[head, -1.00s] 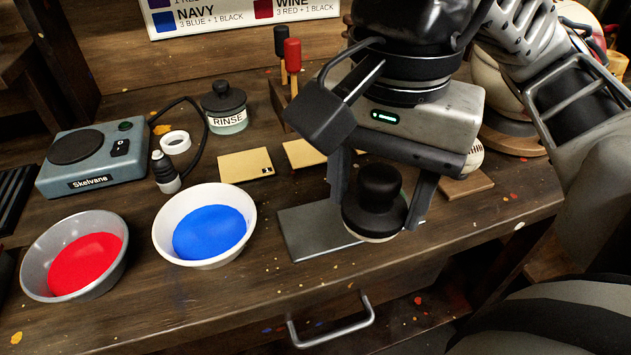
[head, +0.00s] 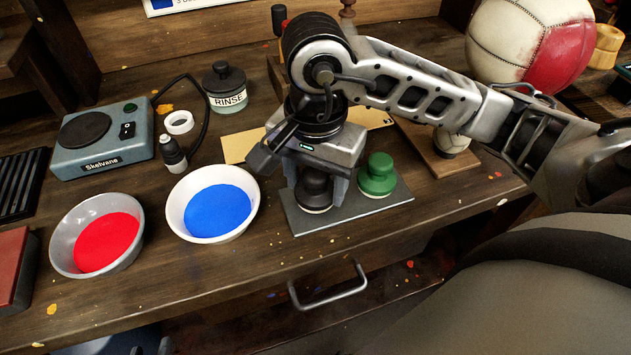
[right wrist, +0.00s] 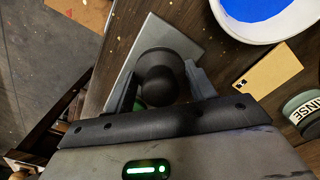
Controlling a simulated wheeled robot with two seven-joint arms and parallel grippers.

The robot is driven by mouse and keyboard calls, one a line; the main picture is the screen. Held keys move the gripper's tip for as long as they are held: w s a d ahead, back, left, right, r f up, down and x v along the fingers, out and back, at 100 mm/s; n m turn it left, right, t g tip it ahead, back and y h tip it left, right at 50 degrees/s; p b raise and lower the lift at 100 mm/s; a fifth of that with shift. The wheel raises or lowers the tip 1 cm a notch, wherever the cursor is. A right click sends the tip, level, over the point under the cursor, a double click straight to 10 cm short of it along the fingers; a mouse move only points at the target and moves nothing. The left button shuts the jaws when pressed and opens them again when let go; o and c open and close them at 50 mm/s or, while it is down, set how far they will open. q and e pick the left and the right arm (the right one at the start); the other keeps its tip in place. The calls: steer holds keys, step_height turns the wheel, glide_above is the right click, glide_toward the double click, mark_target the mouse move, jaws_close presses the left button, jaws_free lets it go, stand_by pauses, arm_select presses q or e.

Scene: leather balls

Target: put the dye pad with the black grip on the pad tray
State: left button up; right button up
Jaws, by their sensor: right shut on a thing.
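The dye pad with the black grip (head: 314,188) is upright over the left part of the grey pad tray (head: 345,222). Its pale underside looks to be at the tray surface, but I cannot tell whether it touches. My right gripper (head: 317,186) is shut on this pad, with one finger on each side. In the right wrist view the black grip (right wrist: 157,84) sits between the fingers, with the tray (right wrist: 152,32) beneath. A dye pad with a green grip (head: 377,176) stands on the tray to the right. My left gripper is not in view.
A white bowl of blue dye (head: 213,204) stands just left of the tray, and a bowl of red dye (head: 97,236) further left. A rinse jar (head: 225,88) is behind. A red and white ball (head: 530,42) is at the back right. The table's front edge lies close below the tray.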

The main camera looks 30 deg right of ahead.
mark_target(317, 173)
steer(key=shift+f, duration=0.5)
steer(key=shift+f, duration=0.1)
steer(key=o, duration=0.9)
step_height(317, 173, up, 12)
steer(key=shift+r+p, duration=0.15)
steer(key=shift+p, duration=0.7)
